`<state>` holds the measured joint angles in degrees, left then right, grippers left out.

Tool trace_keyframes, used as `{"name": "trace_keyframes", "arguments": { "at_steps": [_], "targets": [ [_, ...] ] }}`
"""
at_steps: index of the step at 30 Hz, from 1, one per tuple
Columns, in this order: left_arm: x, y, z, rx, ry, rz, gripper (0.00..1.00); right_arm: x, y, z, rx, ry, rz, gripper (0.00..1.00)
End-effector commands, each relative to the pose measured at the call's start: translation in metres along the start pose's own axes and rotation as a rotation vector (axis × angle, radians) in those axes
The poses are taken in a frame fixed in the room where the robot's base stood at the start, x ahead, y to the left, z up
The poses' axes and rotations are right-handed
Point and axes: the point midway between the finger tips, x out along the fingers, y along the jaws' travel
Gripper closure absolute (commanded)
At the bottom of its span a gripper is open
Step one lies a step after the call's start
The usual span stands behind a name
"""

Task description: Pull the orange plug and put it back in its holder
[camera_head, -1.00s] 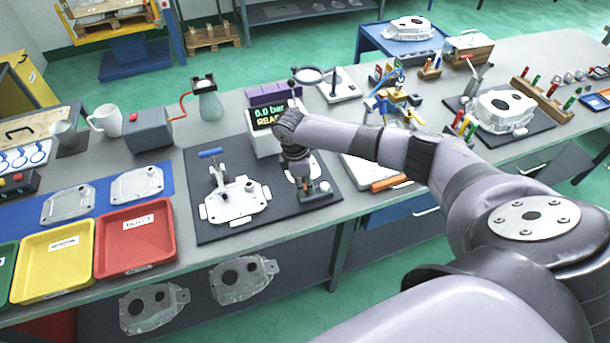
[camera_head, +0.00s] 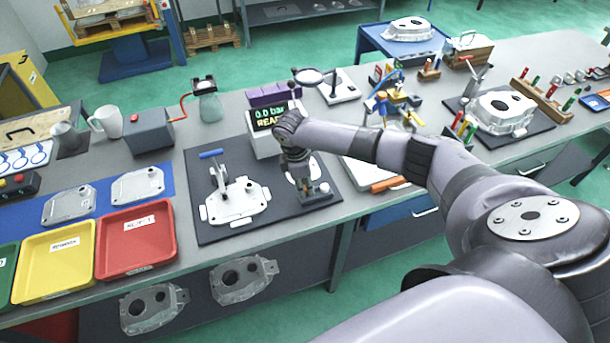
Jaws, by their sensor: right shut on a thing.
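My right gripper (camera_head: 308,188) points down over the right part of the black mat (camera_head: 240,232). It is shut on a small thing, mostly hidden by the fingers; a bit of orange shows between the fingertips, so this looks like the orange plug. A pale casting part (camera_head: 290,172) shows partly behind the gripper. A white cover casting (camera_head: 235,203) with a blue-handled clamp (camera_head: 211,154) lies on the mat to the left. The plug's holder cannot be made out for certain. My left gripper is out of view.
Behind the mat stands a tester with a display (camera_head: 268,116) reading 0.0 bar. A red tray (camera_head: 137,262) and a yellow tray (camera_head: 52,288) are at the left front. A magnifier (camera_head: 308,76) stands behind my arm. The front strip of the mat is clear.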

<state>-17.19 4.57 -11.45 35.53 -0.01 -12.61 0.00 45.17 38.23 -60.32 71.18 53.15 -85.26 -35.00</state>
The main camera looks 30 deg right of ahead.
Motion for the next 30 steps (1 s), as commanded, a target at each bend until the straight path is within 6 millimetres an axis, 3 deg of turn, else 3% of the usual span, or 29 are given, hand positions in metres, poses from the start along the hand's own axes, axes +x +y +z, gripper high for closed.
{"name": "trace_keyframes", "arguments": {
  "at_steps": [26, 27, 30],
  "targets": [
    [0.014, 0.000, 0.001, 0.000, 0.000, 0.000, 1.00, 0.023, 0.000, -0.004, 0.000, 0.000, 0.000, 0.88],
    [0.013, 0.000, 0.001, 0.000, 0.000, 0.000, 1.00, 0.022, 0.000, -0.004, 0.000, 0.001, 0.001, 0.78],
    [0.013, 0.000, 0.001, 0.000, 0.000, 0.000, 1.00, 0.022, 0.000, -0.004, 0.000, 0.000, 0.000, 0.72]
  ]
}}
